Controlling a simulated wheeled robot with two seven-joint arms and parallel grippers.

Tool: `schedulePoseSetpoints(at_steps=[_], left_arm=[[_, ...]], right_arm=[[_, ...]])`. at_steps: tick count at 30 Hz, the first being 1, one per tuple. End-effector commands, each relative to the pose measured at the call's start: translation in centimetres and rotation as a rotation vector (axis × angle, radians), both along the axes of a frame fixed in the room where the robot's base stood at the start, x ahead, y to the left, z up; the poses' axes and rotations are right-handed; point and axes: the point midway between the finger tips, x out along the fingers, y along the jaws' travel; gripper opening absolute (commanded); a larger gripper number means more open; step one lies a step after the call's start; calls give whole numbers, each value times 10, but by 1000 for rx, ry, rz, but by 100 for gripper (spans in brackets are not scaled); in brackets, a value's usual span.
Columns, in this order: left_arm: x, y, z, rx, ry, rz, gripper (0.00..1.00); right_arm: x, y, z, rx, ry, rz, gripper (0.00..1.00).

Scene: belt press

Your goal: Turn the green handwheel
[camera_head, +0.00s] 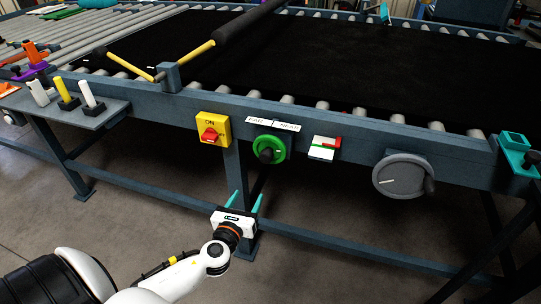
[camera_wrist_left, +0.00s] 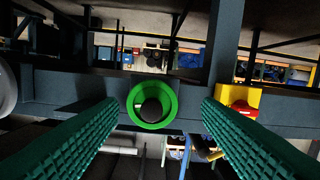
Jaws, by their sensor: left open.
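The green handwheel (camera_head: 281,149) is mounted on the front rail of the belt press, with a black knob (camera_head: 266,155) on it. It also shows in the left wrist view (camera_wrist_left: 133,103) as a green ring with the dark knob near its middle. My left gripper (camera_head: 246,199) is below and slightly left of the handwheel in the head view. Its two fingers are spread and empty. In the left wrist view the fingers (camera_wrist_left: 160,112) stand on either side of the handwheel's image, without visible contact. My right gripper is in neither view.
Left of the handwheel is a yellow switch box (camera_head: 222,124) with a red knob. A lower crossbar (camera_head: 330,241) runs near the gripper.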

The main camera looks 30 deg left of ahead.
Motion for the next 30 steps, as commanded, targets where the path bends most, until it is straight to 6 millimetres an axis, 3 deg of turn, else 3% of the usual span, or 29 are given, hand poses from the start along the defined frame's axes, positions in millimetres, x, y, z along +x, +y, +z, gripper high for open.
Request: schedulePoseSetpoints(at_steps=[1, 3, 6, 13, 21, 30], left_arm=[[2, -3, 19, 59, -27, -15, 59], [3, -6, 33, 113, -50, -23, 59], [9, -5, 40, 138, -60, -26, 59], [46, 3, 40, 134, -62, -24, 59], [96, 16, 39, 132, -60, -24, 59], [120, 21, 37, 130, -57, -26, 59]], right_arm=[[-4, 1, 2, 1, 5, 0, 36], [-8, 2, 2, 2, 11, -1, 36], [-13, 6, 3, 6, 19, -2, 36], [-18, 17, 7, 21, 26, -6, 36], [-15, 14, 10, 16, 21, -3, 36], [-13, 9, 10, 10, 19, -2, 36]])
